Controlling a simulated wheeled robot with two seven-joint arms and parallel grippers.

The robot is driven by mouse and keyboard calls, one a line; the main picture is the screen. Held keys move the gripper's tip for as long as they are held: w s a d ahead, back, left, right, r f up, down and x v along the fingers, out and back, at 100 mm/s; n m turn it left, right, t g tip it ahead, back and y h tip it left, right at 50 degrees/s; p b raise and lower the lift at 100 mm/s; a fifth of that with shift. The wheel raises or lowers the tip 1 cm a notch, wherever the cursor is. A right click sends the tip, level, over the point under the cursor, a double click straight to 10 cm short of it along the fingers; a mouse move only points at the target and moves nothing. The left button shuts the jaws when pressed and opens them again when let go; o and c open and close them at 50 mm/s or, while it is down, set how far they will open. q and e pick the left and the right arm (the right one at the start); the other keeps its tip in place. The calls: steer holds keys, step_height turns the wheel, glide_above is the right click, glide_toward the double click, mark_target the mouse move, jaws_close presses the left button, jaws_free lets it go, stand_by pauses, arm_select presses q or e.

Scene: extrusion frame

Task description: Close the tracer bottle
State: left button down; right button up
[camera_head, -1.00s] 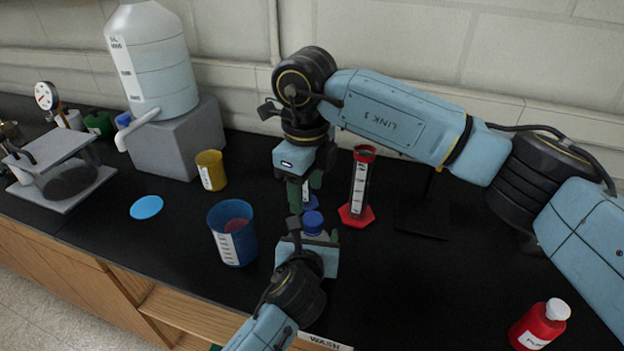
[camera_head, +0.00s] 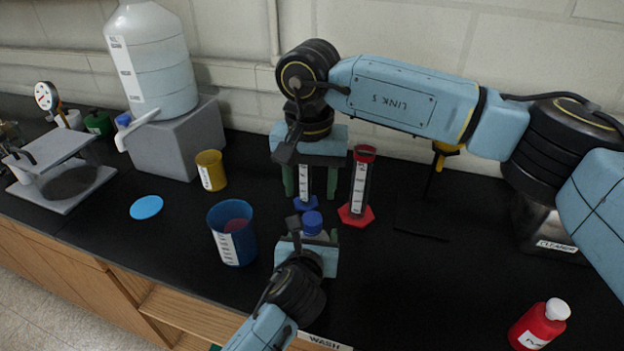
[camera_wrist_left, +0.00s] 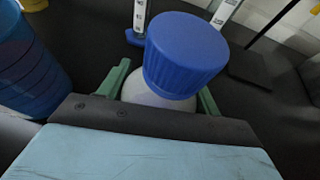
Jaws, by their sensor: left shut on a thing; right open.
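The tracer bottle is a pale bottle (camera_head: 317,237) with a blue cap (camera_head: 312,221). My left gripper (camera_head: 312,238) is shut on its body and holds it near the table's front. In the left wrist view the blue cap (camera_wrist_left: 184,55) sits on top of the white body (camera_wrist_left: 150,95) between the green fingers. The cap looks slightly tilted there; whether it is fully seated I cannot tell. My right gripper (camera_head: 310,182) is open and empty, its green fingers pointing down above and behind the cap, apart from it.
A blue-based cylinder (camera_head: 305,201) shows between my right fingers, seemingly behind them. A red-based cylinder (camera_head: 357,190) stands just right of it. A blue beaker (camera_head: 230,248) is left of the bottle; a red bottle (camera_head: 538,326) stands front right. Front-right table is mostly clear.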

mark_target(312, 218)
steer(key=n, duration=0.6)
steer(key=shift+d+r+n, duration=0.15)
steer(key=shift+r+n, duration=0.05)
steer(key=shift+n, duration=0.2)
steer(key=shift+f, duration=4.05)
